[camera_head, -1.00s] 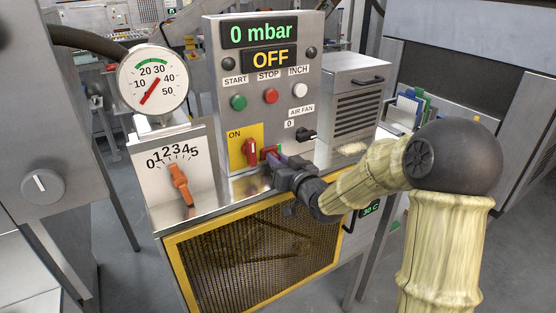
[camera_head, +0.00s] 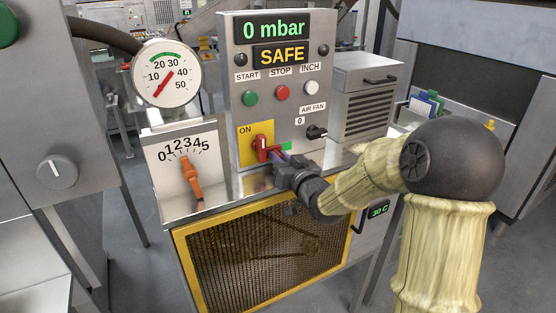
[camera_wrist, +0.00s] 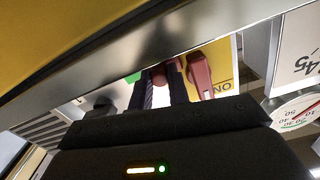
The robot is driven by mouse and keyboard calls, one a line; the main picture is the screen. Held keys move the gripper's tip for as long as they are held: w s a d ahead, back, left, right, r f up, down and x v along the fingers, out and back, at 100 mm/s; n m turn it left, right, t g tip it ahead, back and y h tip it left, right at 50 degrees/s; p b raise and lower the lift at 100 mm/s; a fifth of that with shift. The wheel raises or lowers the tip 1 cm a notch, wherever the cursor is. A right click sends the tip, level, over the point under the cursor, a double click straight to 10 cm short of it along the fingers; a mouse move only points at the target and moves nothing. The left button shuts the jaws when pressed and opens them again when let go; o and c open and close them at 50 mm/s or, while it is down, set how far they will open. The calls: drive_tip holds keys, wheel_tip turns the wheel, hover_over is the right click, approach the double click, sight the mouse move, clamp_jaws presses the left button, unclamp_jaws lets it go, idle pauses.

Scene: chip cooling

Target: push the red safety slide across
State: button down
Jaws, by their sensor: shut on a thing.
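The red safety slide (camera_head: 273,152) sits low on the machine's control panel, just right of the red rotary switch (camera_head: 261,146) on its yellow ON plate. A green patch (camera_head: 287,146) shows to the right of the slide. My gripper (camera_head: 279,157) is at the panel, shut on the slide; its fingers partly hide it. In the upside-down wrist view the slide shows red between the dark fingers (camera_wrist: 159,82), close beside the rotary switch (camera_wrist: 199,76). The display (camera_head: 281,55) reads SAFE.
START, STOP and INCH buttons and the black air fan knob (camera_head: 316,132) are above and right of my gripper. An orange dial lever (camera_head: 191,178) and a pressure gauge (camera_head: 166,74) stand left. A yellow-framed mesh guard (camera_head: 262,250) lies below.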

drive_tip(key=shift+s+a, duration=0.1)
drive_tip(key=shift+a, duration=0.1)
drive_tip(key=c, duration=1.3)
unclamp_jaws()
drive_tip(key=shift+d+r, duration=0.1)
